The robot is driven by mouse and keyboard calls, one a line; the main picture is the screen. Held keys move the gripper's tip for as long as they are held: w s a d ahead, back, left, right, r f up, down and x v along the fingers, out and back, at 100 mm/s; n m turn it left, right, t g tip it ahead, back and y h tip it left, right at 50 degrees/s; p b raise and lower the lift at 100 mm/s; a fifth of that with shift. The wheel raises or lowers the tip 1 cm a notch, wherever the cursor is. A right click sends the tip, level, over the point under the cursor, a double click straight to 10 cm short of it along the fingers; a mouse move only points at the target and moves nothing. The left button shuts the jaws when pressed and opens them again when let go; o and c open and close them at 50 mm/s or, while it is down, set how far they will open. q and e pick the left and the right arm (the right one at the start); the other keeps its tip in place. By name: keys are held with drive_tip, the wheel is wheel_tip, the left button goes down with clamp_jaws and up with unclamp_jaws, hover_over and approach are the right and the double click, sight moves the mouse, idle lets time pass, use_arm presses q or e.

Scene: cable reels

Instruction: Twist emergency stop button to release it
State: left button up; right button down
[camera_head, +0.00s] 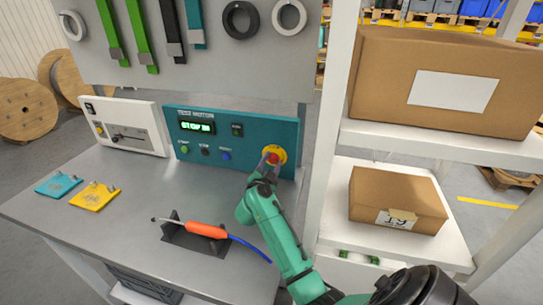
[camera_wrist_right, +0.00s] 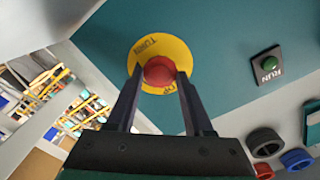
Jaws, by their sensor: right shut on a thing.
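The emergency stop button (camera_head: 273,157) is a red knob on a yellow disc, at the right end of the teal test motor panel (camera_head: 262,130). The panel's display (camera_head: 197,127) is lit green and seems to read STOP. My right gripper (camera_head: 269,160) is at the button, with a finger on each side of the red knob. In the right wrist view the two fingers (camera_wrist_right: 158,80) close around the red knob (camera_wrist_right: 159,70), in front of the yellow disc (camera_wrist_right: 147,48) with its printed lettering. My left gripper does not show.
A soldering iron with an orange handle (camera_head: 207,230) rests in a black stand (camera_head: 182,236) on the grey workbench (camera_head: 130,225). Yellow (camera_head: 93,196) and blue (camera_head: 58,185) plates lie at left. A white shelf with cardboard boxes (camera_head: 397,199) stands close on the right.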

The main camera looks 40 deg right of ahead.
drive_tip(key=shift+s+r+m+p, duration=0.1)
drive_tip(key=shift+r+m+p, duration=0.1)
drive_tip(key=shift+m+p, duration=0.55)
drive_tip(key=shift+f+m, duration=0.1)
drive_tip(key=shift+m, duration=0.35)
drive_tip(key=shift+c, duration=1.4)
unclamp_jaws()
drive_tip(key=shift+f, duration=0.1)
drive_tip(key=shift+s+a+f, duration=0.1)
drive_tip(key=shift+s+a, duration=0.05)
drive_tip(key=shift+a, duration=0.1)
drive_tip(key=b+v, duration=0.1)
drive_tip(key=v, duration=0.5)
drive_tip(key=shift+s+a, duration=0.25)
drive_tip(key=shift+a, duration=0.1)
